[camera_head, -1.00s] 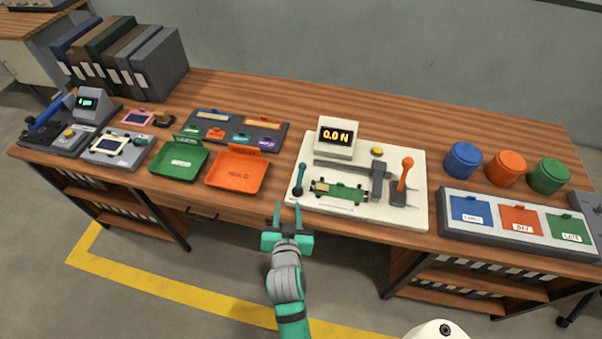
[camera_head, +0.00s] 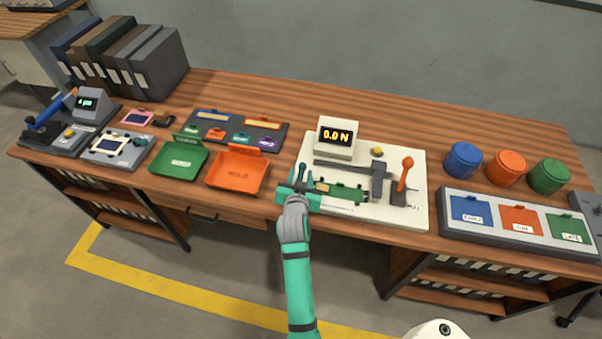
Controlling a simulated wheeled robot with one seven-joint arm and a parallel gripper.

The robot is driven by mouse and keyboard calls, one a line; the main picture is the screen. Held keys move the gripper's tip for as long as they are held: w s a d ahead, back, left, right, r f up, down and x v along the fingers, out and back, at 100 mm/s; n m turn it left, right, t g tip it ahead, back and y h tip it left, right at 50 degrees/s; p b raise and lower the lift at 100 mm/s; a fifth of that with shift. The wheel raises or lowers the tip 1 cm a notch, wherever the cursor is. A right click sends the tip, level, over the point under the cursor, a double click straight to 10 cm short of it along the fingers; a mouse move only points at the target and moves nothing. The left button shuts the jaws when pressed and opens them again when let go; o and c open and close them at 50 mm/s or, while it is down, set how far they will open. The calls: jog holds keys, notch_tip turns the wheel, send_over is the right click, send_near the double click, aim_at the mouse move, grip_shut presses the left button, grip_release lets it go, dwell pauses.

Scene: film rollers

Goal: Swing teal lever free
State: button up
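The teal lever (camera_head: 302,170) stands at the left front corner of the white test fixture (camera_head: 335,207). Its upper end shows; its lower part is hidden behind my gripper. My gripper (camera_head: 302,180) is over the fixture's left front edge, right at the lever. Its fingers look apart, one on each side of the lever; whether they touch it is hard to see. A green film roller piece (camera_head: 345,191) lies on the fixture just right of my gripper. The display (camera_head: 337,134) reads 0.0 N.
An orange lever (camera_head: 404,172) and a grey clamp block (camera_head: 378,176) stand on the fixture's right. An orange tray (camera_head: 238,177) and a green tray (camera_head: 178,163) lie to the left. Blue, orange and green round containers stand at the right. The wooden table (camera_head: 300,95) is clear behind.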

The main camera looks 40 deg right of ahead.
jog(key=shift+w+d+f, duration=0.25)
jog(key=shift+w+d, duration=0.15)
jog(key=shift+w, duration=0.05)
